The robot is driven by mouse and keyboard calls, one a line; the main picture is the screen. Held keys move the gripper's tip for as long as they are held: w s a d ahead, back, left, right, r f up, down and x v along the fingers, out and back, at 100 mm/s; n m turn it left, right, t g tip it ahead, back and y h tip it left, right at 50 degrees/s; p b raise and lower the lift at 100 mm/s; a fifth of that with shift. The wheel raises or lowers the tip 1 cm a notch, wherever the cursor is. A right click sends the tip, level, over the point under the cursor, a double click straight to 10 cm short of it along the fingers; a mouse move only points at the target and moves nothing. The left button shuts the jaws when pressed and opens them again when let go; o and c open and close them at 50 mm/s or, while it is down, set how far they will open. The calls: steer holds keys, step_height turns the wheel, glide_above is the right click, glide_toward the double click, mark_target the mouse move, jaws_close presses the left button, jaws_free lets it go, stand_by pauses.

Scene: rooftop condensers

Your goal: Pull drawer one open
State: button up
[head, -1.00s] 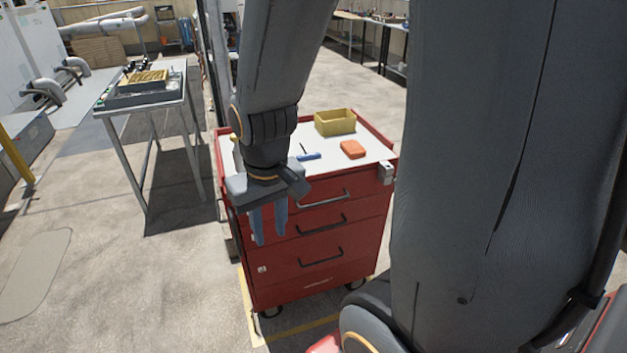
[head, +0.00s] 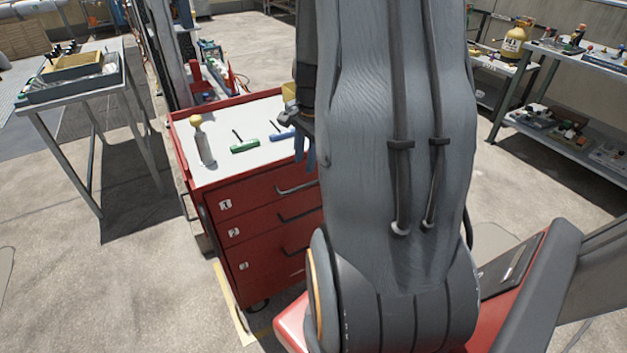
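The red tool cabinet has several drawers with dark bar handles and number labels at the left of their fronts. Drawer one (head: 245,205) is the top one, labelled 1, and looks shut. Its handle (head: 295,188) shows at the right part of the front, its right end close to my arm's edge. My gripper (head: 305,152) points down beside the large arm link, above the handle and apart from it. Its two blue fingers are spaced apart with nothing seen between them. My arm hides the right side of the cabinet.
On the cabinet top (head: 225,168) are a yellow-capped bottle (head: 202,142), a green-handled tool (head: 245,146) and a blue-handled one (head: 281,135). A grey table (head: 75,92) stands left, shelves (head: 570,140) at the right. Floor at the left front is clear.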

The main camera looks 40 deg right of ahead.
steer(key=shift+w+d+f+m, duration=0.15)
steer(key=shift+d+f+m, duration=0.45)
steer(key=shift+f, duration=0.95)
steer(key=shift+w+d+f+m, duration=0.1)
steer(key=shift+d+f+m, duration=0.15)
steer(key=shift+d+f, duration=0.95)
steer(key=shift+w+d+f+m, duration=0.15)
steer(key=shift+d+f+m, duration=0.3)
steer(key=shift+f, duration=1.4)
jaws_close()
